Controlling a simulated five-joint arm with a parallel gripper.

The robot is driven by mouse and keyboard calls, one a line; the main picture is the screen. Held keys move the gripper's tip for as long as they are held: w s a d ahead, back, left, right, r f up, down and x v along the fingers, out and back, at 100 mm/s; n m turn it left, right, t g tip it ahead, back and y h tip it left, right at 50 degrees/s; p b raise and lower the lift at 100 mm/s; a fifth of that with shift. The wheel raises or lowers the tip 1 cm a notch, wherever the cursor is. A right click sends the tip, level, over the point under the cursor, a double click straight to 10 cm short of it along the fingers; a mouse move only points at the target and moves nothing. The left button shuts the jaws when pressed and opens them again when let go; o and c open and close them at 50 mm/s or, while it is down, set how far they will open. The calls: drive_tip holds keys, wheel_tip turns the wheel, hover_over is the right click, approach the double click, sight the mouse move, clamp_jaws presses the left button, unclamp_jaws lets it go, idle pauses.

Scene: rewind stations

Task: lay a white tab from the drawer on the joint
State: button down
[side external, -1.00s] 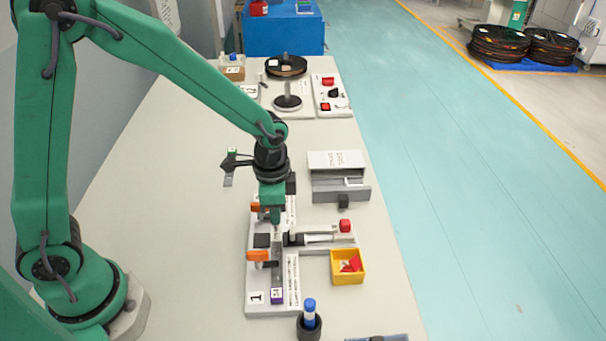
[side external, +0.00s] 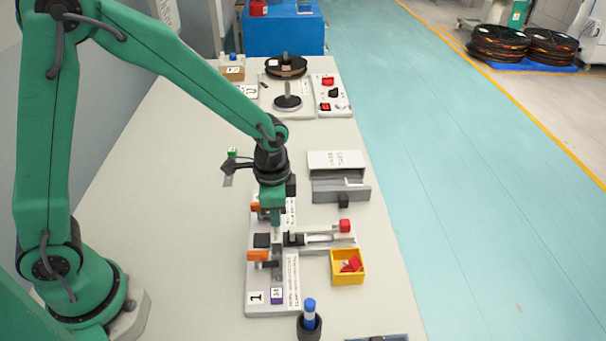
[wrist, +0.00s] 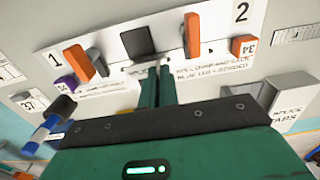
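My gripper (side external: 275,228) points down over the middle of the splice station (side external: 257,222), near the dark blocks at its centre. In the wrist view its two green fingers (wrist: 158,78) are close together, with only a thin gap. I cannot tell whether a white tab is between them. The joint itself is not clear. The white drawer box (side external: 336,160) stands right of the station, its grey drawer (side external: 328,193) pulled out; tabs inside are not discernible.
Orange clamps (side external: 258,256) stand on the station. A red-knobbed arm (side external: 344,226) reaches right of it. A yellow bin (side external: 347,278) with red pieces and a blue-capped pen in a holder (side external: 309,312) are near the front.

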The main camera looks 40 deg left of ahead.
drive_tip(key=shift+f, duration=0.85)
drive_tip(key=c, duration=1.6)
unclamp_jaws()
drive_tip(key=shift+r, duration=3.9)
